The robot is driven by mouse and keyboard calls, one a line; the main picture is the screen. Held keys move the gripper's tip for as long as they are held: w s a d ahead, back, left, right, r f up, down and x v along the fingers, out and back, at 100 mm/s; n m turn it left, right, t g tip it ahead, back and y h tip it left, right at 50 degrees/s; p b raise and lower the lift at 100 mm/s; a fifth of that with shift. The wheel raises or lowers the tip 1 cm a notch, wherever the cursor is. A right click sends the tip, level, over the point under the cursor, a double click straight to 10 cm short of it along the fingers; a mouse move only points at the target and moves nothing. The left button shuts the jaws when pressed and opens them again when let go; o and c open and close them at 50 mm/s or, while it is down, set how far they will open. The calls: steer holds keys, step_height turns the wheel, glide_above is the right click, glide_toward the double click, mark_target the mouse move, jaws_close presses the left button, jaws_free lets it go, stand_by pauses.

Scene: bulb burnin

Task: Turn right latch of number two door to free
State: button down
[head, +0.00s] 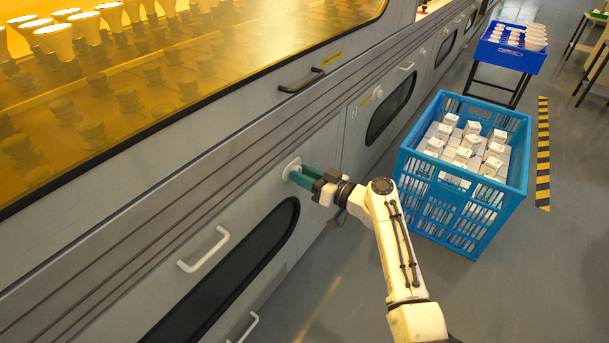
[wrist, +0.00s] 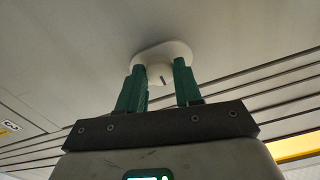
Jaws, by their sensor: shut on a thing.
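The latch (head: 292,168) is a round white knob on an oval white plate, at the upper right of a grey lower door (head: 262,200) with a dark oval window. My gripper (head: 297,174) reaches it from the right, with its green fingers against the panel. In the wrist view the latch knob (wrist: 160,73) sits between the two green fingers of my gripper (wrist: 160,82), which are shut on it. A short dark mark shows on the knob's face. The fingers hide part of the knob in the head view.
White handles (head: 204,250) stick out from the door. A black handle (head: 301,81) is on the upper panel. A blue crate (head: 465,190) of white boxes stands on the floor to the right. A blue tray (head: 511,58) on a stand is farther back.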

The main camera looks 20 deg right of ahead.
steer(key=shift+m, duration=0.3)
steer(key=shift+m+p, duration=2.2)
steer(key=shift+m, duration=6.4)
steer(key=c, duration=0.8)
jaws_free()
steer(key=shift+o, duration=0.2)
steer(key=p+v, duration=0.3)
steer(key=v, duration=0.8)
